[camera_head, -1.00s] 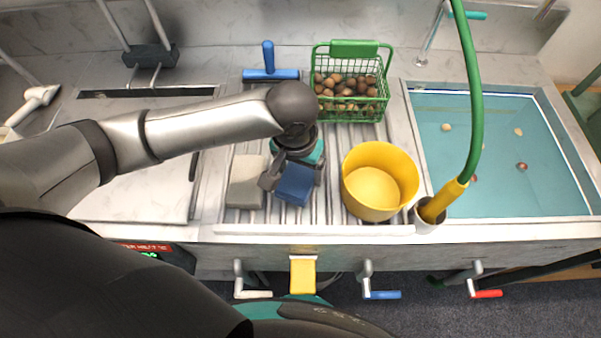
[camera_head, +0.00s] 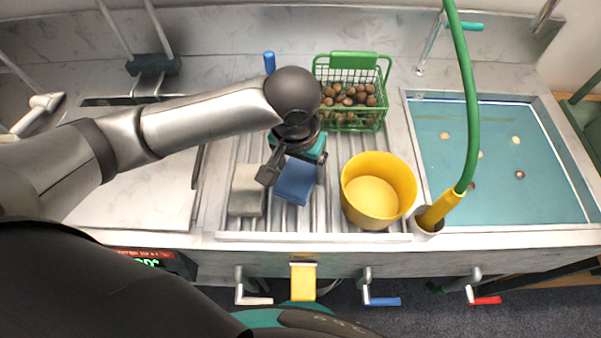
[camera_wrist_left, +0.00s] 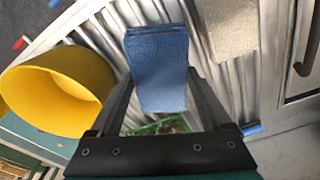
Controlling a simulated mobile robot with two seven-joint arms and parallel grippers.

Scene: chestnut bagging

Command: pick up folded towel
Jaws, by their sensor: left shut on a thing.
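The folded blue towel (camera_head: 295,184) is between the fingers of my left gripper (camera_head: 293,172), over the ribbed metal drainboard. The gripper is shut on it, one finger on each side. In the left wrist view the blue towel (camera_wrist_left: 158,62) lies between the two dark fingers, its layered folded edge at the top. A folded grey-beige towel (camera_head: 246,192) lies on the ribs just left of the blue one. I cannot tell how high the blue towel is above the ribs. My right gripper is not in view.
A yellow tub (camera_head: 378,215) stands close on the right. A green wire basket of chestnuts (camera_head: 349,118) is behind it. A blue handle (camera_head: 269,62) shows behind my arm. At right are a water-filled sink (camera_head: 540,160) and a green hose (camera_head: 472,120). The left counter is clear.

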